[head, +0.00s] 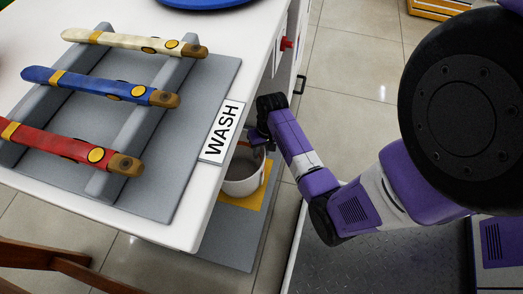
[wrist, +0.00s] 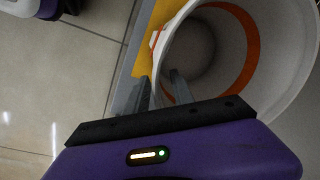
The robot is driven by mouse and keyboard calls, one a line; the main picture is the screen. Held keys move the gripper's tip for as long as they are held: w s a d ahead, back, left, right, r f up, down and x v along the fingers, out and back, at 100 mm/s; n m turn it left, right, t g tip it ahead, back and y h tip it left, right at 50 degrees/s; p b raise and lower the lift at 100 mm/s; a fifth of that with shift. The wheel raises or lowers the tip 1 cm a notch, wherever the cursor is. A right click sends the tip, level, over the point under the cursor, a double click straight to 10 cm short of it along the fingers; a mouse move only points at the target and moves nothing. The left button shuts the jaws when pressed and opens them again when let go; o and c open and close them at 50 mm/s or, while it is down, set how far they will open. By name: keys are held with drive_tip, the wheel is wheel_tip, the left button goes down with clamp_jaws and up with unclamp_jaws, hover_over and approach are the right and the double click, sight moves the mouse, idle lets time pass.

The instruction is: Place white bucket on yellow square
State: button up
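The white bucket (head: 243,178) stands upright, or nearly so, low beside the white table, partly hidden by the table edge. The yellow square (head: 258,196) shows under and beside it; I cannot tell whether the bucket touches it. My gripper (head: 257,138) is at the bucket's rim. In the wrist view the bucket (wrist: 285,60) opens toward the camera, with an orange band inside. My gripper's fingers (wrist: 162,90) straddle its wall, one outside and one inside. I cannot tell whether they press on it. The yellow square (wrist: 146,45) shows left of the bucket.
The white table (head: 190,228) carries a grey rack (head: 160,195) with red, blue and cream handled items, and a WASH sign (head: 222,130). The yellow square lies on a grey surface (head: 230,245). Tiled floor (head: 350,75) is open to the right. A wooden chair (head: 40,257) is at lower left.

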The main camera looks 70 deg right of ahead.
wheel_tip(320, 180, up, 12)
drive_tip(key=s+p, duration=0.1)
drive_tip(key=p, duration=0.5)
drive_tip(key=a+f, duration=0.1)
drive_tip(key=a, duration=0.2)
drive_tip(key=a+n+t+h, duration=0.1)
drive_tip(key=a, duration=0.2)
drive_tip(key=a+f+n+t+h, duration=0.1)
drive_tip(key=a, duration=0.2)
drive_tip(key=shift+w+a+f, duration=0.2)
drive_tip(key=shift+w+f, duration=0.1)
drive_tip(key=s+a+r+n+t+h, duration=0.2)
drive_tip(key=a+r+n+t, duration=0.15)
drive_tip(key=a, duration=0.35)
drive_tip(key=s+a+r+n+t+y, duration=0.1)
drive_tip(key=s+a+r+t, duration=0.1)
drive_tip(key=r, duration=0.6)
drive_tip(key=s+a+r+n+t+y, duration=0.1)
drive_tip(key=s+a+r+n+t, duration=0.1)
drive_tip(key=r, duration=0.7)
drive_tip(key=s+a+r+n+t+y, duration=0.1)
drive_tip(key=s+a+r+n+t, duration=0.1)
drive_tip(key=r, duration=0.6)
drive_tip(key=s+a+t, duration=0.1)
drive_tip(key=a+t, duration=0.1)
drive_tip(key=a, duration=0.1)
drive_tip(key=shift+s+a+r, duration=0.25)
drive_tip(key=shift+s+a, duration=0.05)
drive_tip(key=shift+a, duration=0.05)
